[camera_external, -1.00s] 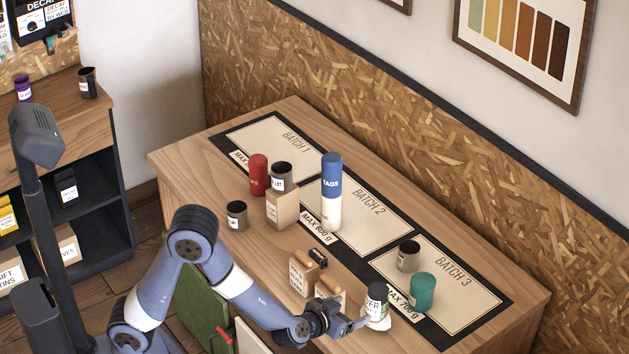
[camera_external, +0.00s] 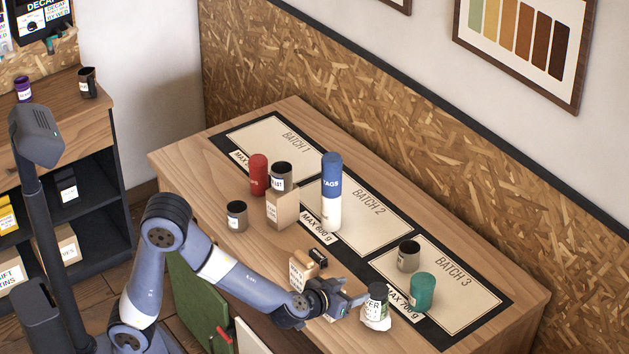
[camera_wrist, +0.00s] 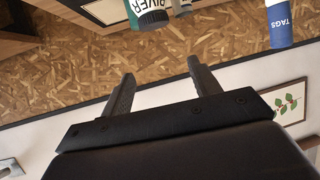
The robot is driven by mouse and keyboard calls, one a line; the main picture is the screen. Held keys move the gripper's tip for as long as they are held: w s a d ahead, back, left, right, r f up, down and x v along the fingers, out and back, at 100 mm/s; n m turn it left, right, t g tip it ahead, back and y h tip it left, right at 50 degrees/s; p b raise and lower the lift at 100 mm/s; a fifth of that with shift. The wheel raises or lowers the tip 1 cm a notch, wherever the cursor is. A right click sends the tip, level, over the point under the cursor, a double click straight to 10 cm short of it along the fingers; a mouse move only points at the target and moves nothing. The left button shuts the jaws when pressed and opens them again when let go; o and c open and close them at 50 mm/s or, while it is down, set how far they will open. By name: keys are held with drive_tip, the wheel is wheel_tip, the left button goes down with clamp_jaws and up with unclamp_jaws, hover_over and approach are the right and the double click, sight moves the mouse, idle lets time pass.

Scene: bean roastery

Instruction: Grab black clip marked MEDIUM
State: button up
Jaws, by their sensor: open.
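The clip does not show in the wrist view.
The dark-lidded jar (camera_external: 376,305) stands just right of my gripper. A teal canister (camera_external: 423,291) and a dark cup (camera_external: 408,256) stand at right, a tall TAGS cylinder (camera_external: 331,195) behind.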

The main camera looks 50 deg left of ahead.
drive_tip(key=w+r+n+h+b, duration=0.1)
drive_tip(key=w+r+n+h, duration=0.15)
drive_tip(key=w, duration=0.35)
drive_tip(key=w+r+n+h+b, duration=0.1)
drive_tip(key=w+r+n+h, duration=0.15)
drive_tip(key=w, duration=0.35)
drive_tip(key=w+a+n+g+h, duration=0.1)
drive_tip(key=w+a+n+h, duration=0.25)
drive_tip(key=w+a, duration=0.2)
drive_tip(key=n+g+h+b, duration=0.3)
drive_tip(key=n+g+h, duration=0.2)
drive_tip(key=n+g, duration=0.5)
hover_over(317, 254)
drive_tip(key=s+a, duration=0.1)
drive_tip(key=a, duration=0.3)
drive_tip(key=f, duration=0.5)
drive_tip(key=f+n+t, duration=0.1)
drive_tip(key=f, duration=0.5)
drive_tip(key=f+n+t, duration=0.1)
drive_tip(key=f, duration=0.5)
drive_tip(key=shift+s+d+f, duration=0.15)
drive_tip(key=shift+d+f, duration=0.05)
drive_tip(key=shift+f, duration=0.7)
wheel_tip(317, 254, down, 3)
drive_tip(key=shift+r+p, duration=0.15)
drive_tip(key=shift+p, duration=0.3)
drive_tip(key=x, duration=0.2)
drive_tip(key=shift+d+p, duration=0.4)
drive_tip(key=shift+d, duration=0.05)
clamp_jaws()
